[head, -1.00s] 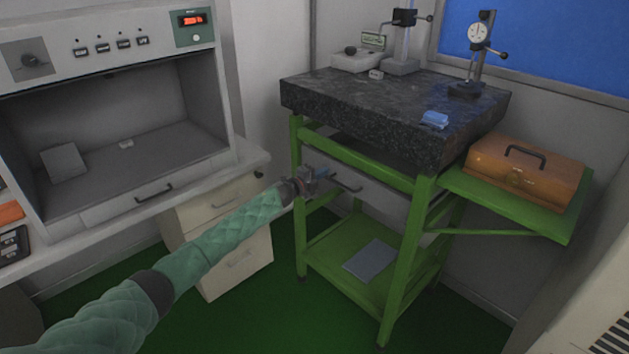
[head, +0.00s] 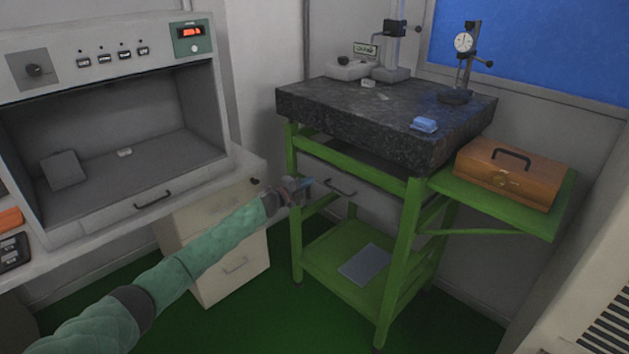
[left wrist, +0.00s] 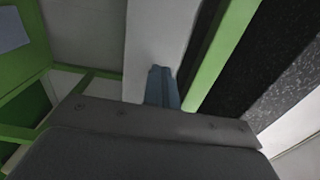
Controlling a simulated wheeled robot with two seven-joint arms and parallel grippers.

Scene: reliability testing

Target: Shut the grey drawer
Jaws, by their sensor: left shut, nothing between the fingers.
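The grey drawer (head: 365,196) is in the green stand, under its top rail, with a dark bar handle (head: 341,188) on its front. I see no open drawer interior in the head view, and the front looks close to the frame. My left gripper (head: 307,184) is shut and empty, in front of the drawer's left part, left of the handle. In the left wrist view the blue-grey fingers (left wrist: 162,88) are together over the pale drawer front (left wrist: 150,35). I cannot tell whether they touch it. My right gripper is out of view.
A dark granite plate (head: 350,108) tops the green stand (head: 401,260), carrying gauges and a blue block (head: 424,125). An orange toolbox (head: 510,180) sits on the stand's side shelf. A white cabinet (head: 225,270) and bench stand at left. Green floor lies between.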

